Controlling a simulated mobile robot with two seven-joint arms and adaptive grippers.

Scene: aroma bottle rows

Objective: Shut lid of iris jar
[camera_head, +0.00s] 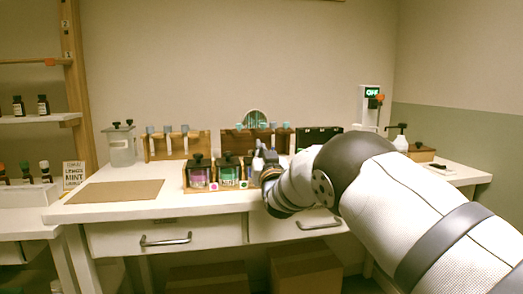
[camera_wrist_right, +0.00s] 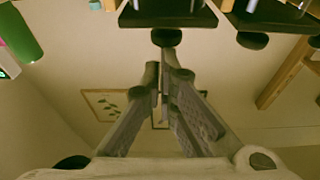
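In the head view several square glass jars with dark lids and knobs stand in a row: one with purple contents (camera_head: 199,178), one with teal-green contents (camera_head: 229,177), and at least one more partly hidden by my right gripper. I cannot read which is the iris jar. My right gripper (camera_head: 266,158) is at the right end of this row. A dark round knob (camera_wrist_right: 166,37) under a dark slab (camera_wrist_right: 168,17) appears just past the tips. My left gripper is out of view.
Wooden racks with vials (camera_head: 178,146) stand behind the jars. A frosted canister (camera_head: 122,148) and brown mat (camera_head: 118,191) are on the table's left. A white dispenser (camera_head: 400,140) and a device with a lit sign (camera_head: 372,92) stand at the right.

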